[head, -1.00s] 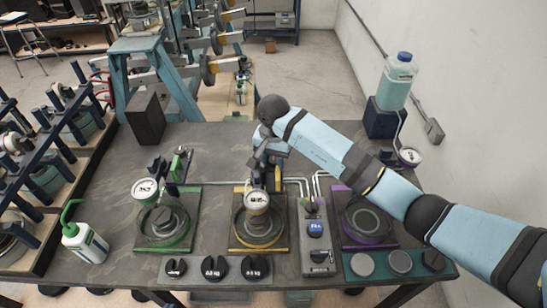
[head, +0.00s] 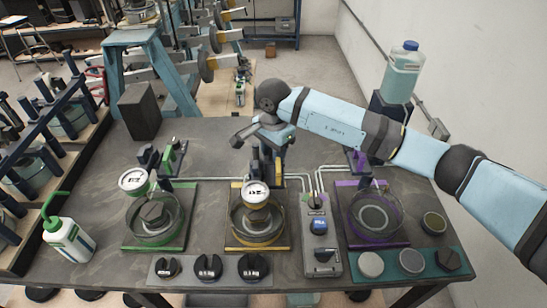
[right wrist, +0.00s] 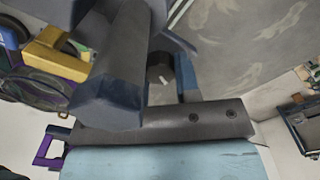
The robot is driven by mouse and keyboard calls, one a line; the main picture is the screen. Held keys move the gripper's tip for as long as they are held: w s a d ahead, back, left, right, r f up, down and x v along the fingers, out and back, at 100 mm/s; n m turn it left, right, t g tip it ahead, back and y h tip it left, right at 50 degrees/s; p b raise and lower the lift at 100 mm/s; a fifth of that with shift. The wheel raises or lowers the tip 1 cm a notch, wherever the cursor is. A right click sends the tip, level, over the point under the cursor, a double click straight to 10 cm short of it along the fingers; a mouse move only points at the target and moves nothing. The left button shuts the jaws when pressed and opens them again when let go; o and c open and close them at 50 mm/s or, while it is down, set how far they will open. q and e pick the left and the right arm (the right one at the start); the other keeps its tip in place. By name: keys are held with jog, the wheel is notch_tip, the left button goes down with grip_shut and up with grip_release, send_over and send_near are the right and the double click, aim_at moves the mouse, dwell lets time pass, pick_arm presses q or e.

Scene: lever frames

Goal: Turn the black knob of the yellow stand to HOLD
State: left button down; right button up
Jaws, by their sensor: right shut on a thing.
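The yellow stand (head: 231,241) is the middle one on the grey table, with a glass dish, a dark weight and a white-faced gauge (head: 256,194) over it. My right gripper (head: 265,150) is at the top of its post, behind the gauge, and hides the knob in the head view. In the right wrist view a dark round knob (right wrist: 160,75) with a small white mark sits between my gripper's fingers, which are shut on it. The HOLD label cannot be read. My left gripper is not in view.
A green stand (head: 126,240) is on the left and a purple stand (head: 406,236) on the right, under my arm. A grey control box (head: 322,262) stands between yellow and purple. Weights (head: 208,267) lie in front; a squeeze bottle (head: 70,240) is at the left.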

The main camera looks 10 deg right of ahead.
jog(key=m+b, duration=0.1)
jog(key=m, duration=0.2)
jog(key=shift+f+b, duration=0.1)
jog(key=shift+b, duration=0.2)
jog(key=shift+m+b, duration=0.6)
jog(key=shift+m, duration=0.6)
jog(key=shift+w+m+b, duration=0.1)
jog(key=shift+m+b, duration=0.3)
jog(key=shift+m, duration=0.8)
jog(key=o, duration=0.9)
notch_tip(320, 180, up, 14)
jog(key=shift+r+b, duration=0.1)
jog(key=shift+b, duration=0.55)
